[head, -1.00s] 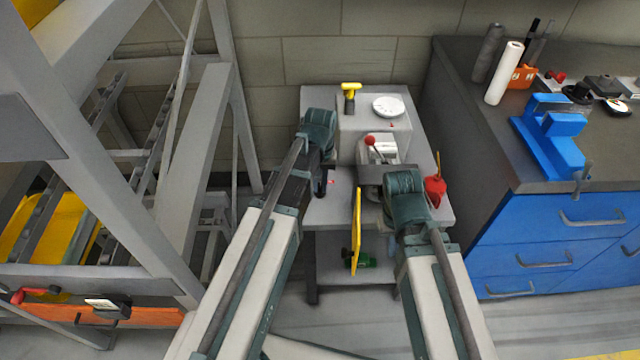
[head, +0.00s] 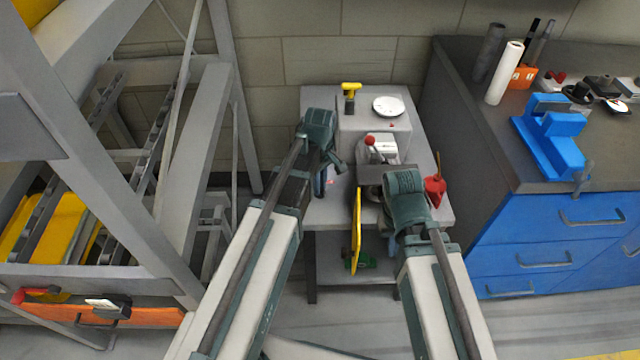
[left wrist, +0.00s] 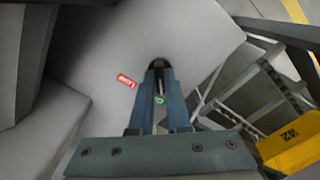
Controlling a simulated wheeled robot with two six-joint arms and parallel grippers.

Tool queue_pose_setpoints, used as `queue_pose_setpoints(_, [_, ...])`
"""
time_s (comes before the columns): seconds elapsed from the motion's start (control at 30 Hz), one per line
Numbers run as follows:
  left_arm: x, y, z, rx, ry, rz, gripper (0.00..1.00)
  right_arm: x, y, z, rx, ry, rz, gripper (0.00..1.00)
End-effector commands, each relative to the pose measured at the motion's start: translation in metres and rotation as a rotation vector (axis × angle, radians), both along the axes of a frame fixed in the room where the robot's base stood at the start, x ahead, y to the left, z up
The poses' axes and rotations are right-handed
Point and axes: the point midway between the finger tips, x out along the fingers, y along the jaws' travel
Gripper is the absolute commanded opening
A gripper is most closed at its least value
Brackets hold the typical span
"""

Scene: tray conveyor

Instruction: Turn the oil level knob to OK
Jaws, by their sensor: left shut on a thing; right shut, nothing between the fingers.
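The oil level knob (left wrist: 160,66) is dark and round at its far end, and sits on a pale grey face in the left wrist view. My left gripper (left wrist: 158,75) is shut on it, its fingers covering much of it. A red label (left wrist: 126,81) is left of the fingers. A small green label (left wrist: 159,100) shows between them. Which way the knob points is not clear. In the head view my left gripper (head: 328,172) is at the left side of the grey cabinet, and the knob is hidden. My right gripper (head: 372,188) is shut and empty in front of the cabinet, fingertips mostly hidden.
The grey machine (head: 372,125) carries a white dish (head: 389,106) and a yellow-topped tool (head: 350,92). A red-knobbed lever (head: 370,141) and a red oil can (head: 435,190) are near my right gripper. A yellow panel (head: 356,235) hangs below. A grey rack (head: 205,150) stands left.

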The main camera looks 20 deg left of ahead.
Motion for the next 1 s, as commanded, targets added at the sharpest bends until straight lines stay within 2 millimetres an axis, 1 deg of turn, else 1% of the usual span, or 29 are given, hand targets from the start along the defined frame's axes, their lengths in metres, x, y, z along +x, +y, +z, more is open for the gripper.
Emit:
queue_pose_setpoints(0.23, [-0.0001, 0.0001, -0.0001, 0.000, 0.000, 0.057, 0.00, 0.0000, 0.0000, -0.0001, 0.000, 0.000, 0.000, 0.00])
queue_pose_setpoints(0.7, [-0.0001, 0.0001, -0.0001, 0.000, 0.000, 0.069, 0.00, 0.0000, 0.0000, -0.0001, 0.000, 0.000, 0.000, 0.00])
queue_pose_setpoints(0.73, [-0.0001, 0.0001, -0.0001, 0.000, 0.000, 0.069, 0.17, 0.0000, 0.0000, -0.0001, 0.000, 0.000, 0.000, 0.00])
queue_pose_setpoints(0.87, [-0.0001, 0.0001, -0.0001, 0.000, 0.000, 0.068, 0.40, 0.0000, 0.0000, -0.0001, 0.000, 0.000, 0.000, 0.00])
queue_pose_setpoints(0.9, [-0.0001, 0.0001, 0.0000, 0.000, 0.000, 0.068, 0.45, 0.0000, 0.0000, 0.0000, 0.000, 0.000, 0.000, 0.00])
queue_pose_setpoints(1.0, [-0.0001, 0.0001, 0.0000, 0.000, 0.000, 0.067, 0.45, 0.0000, 0.0000, 0.0000, 0.000, 0.000, 0.000, 0.00])
